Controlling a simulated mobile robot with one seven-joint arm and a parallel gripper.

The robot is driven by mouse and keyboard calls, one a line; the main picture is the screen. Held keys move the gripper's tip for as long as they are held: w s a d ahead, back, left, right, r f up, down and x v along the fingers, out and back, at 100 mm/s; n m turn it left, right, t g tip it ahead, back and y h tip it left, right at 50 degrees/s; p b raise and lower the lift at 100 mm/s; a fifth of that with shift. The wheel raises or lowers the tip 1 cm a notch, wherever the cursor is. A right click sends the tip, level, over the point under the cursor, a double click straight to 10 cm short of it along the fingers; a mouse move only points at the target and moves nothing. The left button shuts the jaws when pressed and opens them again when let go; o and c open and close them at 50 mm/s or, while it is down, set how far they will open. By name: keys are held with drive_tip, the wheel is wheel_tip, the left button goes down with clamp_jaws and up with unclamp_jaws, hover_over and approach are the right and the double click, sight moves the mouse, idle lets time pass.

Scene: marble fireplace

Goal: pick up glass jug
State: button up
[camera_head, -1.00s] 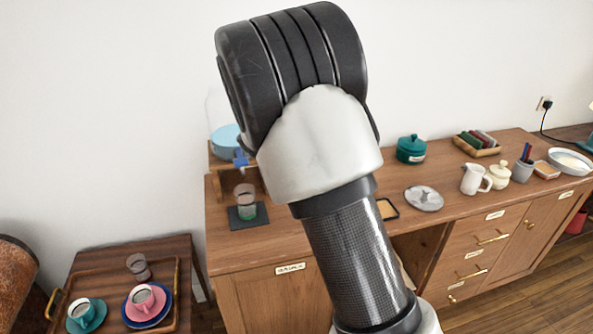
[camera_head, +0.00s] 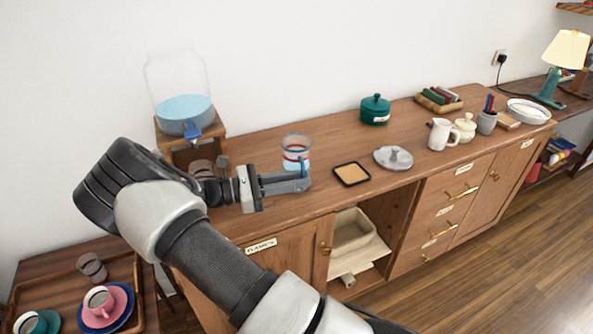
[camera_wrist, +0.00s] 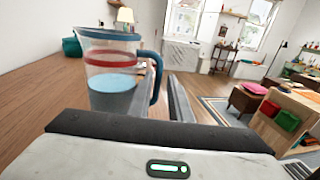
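The glass jug (camera_head: 294,152) stands on the wooden sideboard. It is clear, with a blue rim, a red band and a blue handle. In the wrist view the jug (camera_wrist: 109,92) is at the left, upright, with light blue in its lower part. My gripper (camera_head: 304,181) reaches in from the left, low in front of the jug, with its fingertips at the handle. In the wrist view my gripper (camera_wrist: 166,88) is open, a finger to each side of the handle. A gap shows between the handle and the right finger. The handle's lower end is partly hidden.
A glass dispenser (camera_head: 183,100) of blue liquid stands on a wooden stand (camera_head: 205,140) behind my arm. A tray with cups (camera_head: 99,300) is lower left.

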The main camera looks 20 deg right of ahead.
drive_tip(key=d, duration=0.5)
drive_tip(key=shift+s+d+r+b, duration=0.1)
drive_tip(key=shift+s+d+b, duration=0.1)
drive_tip(key=shift+d+b, duration=0.2)
clamp_jaws()
drive_tip(key=shift+r, duration=0.1)
idle(1.0)
